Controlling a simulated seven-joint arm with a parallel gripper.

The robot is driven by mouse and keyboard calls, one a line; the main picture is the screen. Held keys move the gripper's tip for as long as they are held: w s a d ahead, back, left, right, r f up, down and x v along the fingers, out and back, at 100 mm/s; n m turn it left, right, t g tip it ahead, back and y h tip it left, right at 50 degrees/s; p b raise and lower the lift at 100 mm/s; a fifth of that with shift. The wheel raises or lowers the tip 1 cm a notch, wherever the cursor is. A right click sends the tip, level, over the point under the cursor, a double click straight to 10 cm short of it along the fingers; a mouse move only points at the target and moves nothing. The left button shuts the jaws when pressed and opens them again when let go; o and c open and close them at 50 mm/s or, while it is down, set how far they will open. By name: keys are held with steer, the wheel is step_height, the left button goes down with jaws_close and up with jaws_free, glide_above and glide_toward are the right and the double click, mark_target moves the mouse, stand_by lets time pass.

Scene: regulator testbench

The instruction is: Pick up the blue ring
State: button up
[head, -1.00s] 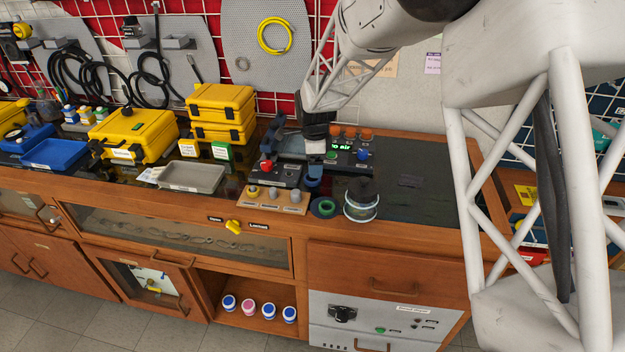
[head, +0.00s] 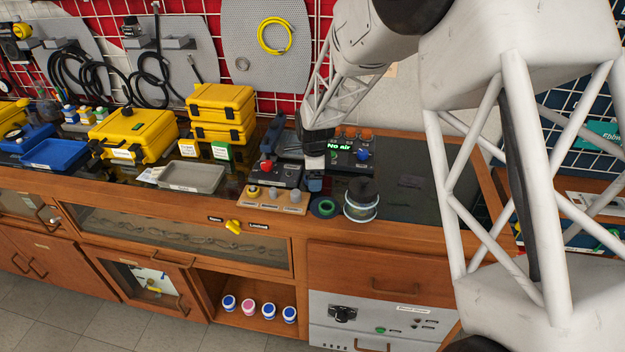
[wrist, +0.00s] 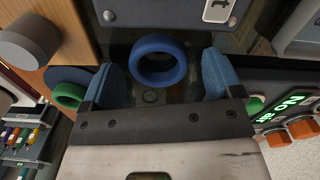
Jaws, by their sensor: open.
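The blue ring (wrist: 160,43) lies flat on the dark bench top in the wrist view, just ahead of the gap between my fingers. My gripper (wrist: 163,78) is open, with one blue finger pad to each side of the ring and nothing held. In the head view my gripper (head: 313,180) is low over the bench, in front of the "No air" panel. There I cannot tell the ring apart from the blue fingers.
The control box with a red knob (head: 275,172) is left, the "No air" panel (head: 352,158) behind. A grey tray (head: 191,178) sits further left.

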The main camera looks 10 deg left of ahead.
stand_by(0.4)
steer(key=c, duration=1)
steer(key=shift+r, duration=0.1)
steer(key=shift+r, duration=1.4)
steer(key=shift+s+d+r, duration=0.1)
steer(key=shift+s+r, duration=0.15)
steer(key=shift+r, duration=0.05)
steer(key=s+d, duration=0.2)
steer(key=s, duration=0.2)
steer(key=s+d+r, duration=0.1)
steer(key=s+d, duration=0.1)
steer(key=s, duration=0.3)
steer(key=s+d, duration=0.2)
steer(key=s, duration=0.3)
steer(key=shift+s+d+r, duration=0.1)
steer(key=shift+r, duration=0.1)
